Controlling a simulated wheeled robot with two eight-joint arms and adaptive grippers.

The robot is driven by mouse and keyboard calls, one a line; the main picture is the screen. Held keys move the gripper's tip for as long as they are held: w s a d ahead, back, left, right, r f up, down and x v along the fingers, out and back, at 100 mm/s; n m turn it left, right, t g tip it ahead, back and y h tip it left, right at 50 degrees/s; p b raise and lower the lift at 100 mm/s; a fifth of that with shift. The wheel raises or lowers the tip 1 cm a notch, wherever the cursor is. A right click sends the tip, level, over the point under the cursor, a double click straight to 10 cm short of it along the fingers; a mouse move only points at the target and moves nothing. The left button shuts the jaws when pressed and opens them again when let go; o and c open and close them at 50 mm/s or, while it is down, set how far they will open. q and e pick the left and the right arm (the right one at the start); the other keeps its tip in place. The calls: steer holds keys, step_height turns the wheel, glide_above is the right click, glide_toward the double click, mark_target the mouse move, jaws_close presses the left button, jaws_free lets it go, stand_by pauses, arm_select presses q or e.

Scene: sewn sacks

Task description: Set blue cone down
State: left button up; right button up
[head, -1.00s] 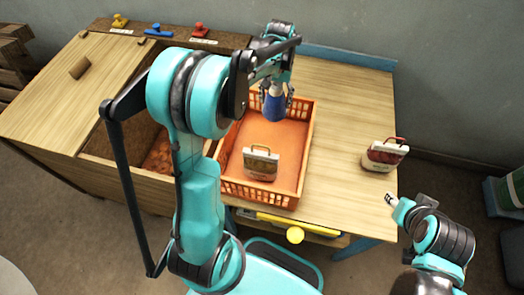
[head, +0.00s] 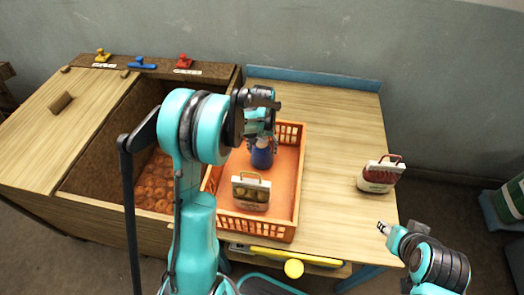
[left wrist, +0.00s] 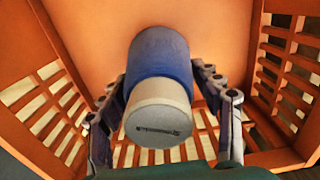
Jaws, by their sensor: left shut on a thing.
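The blue cone (head: 262,157) is in the orange crate (head: 299,170), near its back, behind a small sack with a handle (head: 250,193). My left gripper (head: 261,142) is shut on the cone from above. In the left wrist view, the blue cone (left wrist: 160,55) has a pale end facing the camera, between the two fingers of my left gripper (left wrist: 165,105). Its blue part points towards the orange crate floor; I cannot tell whether it touches. My right gripper (head: 384,228) is empty by the table's right front edge; its jaw opening is too small to judge.
A sack with a red handle (head: 380,175) stands on the table's right side. The table top (head: 335,125) between it and the crate is clear. Left of the crate is an open wooden bin with several round brown items (head: 155,185).

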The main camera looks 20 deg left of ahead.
arm_select(q)
steer(key=shift+f, duration=0.15)
steer(key=o, duration=1.3)
